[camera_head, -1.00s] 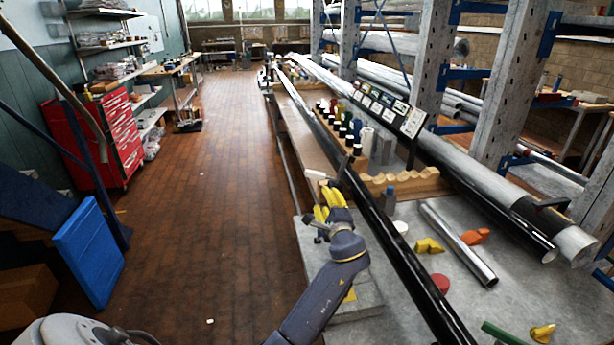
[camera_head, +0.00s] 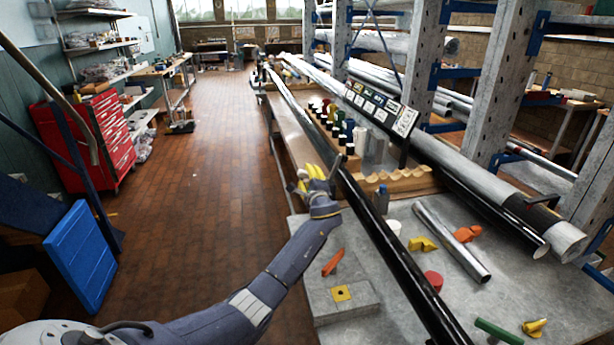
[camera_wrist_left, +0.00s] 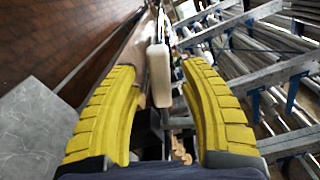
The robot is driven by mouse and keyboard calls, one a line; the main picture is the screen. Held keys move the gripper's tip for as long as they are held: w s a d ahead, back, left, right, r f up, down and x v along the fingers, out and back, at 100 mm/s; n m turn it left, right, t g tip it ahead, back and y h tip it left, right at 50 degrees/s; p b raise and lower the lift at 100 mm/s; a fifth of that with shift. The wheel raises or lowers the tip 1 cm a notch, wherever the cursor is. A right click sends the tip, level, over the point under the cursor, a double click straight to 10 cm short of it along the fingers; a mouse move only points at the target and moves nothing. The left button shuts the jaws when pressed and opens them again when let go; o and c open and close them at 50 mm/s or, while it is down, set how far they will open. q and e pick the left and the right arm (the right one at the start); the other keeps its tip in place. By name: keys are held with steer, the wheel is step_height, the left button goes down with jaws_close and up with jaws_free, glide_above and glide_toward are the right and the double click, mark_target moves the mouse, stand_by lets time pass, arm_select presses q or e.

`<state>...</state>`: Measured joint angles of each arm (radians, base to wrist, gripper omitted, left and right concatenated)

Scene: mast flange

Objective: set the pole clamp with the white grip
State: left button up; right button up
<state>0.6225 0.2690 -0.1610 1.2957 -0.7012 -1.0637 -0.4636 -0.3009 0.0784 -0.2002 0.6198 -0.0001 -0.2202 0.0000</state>
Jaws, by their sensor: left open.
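The pole clamp's white grip (camera_wrist_left: 158,75) shows in the left wrist view, upright in the picture, between my two yellow fingers. It looks free of both fingers, with a gap on each side. In the head view the grip (camera_head: 302,174) is small and partly hidden by the fingers. The long black pole (camera_head: 390,250) runs away from me along the bench, just right of my gripper. My left gripper (camera_head: 314,171) is open, at the left side of the pole. The clamp's body is mostly hidden, and its seating on the pole cannot be told. My right gripper is out of view.
A wooden notched rack (camera_head: 395,182) and several spools stand right of the pole. A silver tube (camera_head: 450,243), a red cap (camera_head: 433,281) and orange and yellow pieces lie on the grey bench (camera_head: 380,325). Open floor lies left.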

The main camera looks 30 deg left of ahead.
arm_select(q)
steer(key=shift+w+a, duration=0.5)
steer(key=shift+a, duration=0.05)
steer(key=shift+c, duration=0.4)
jaws_close()
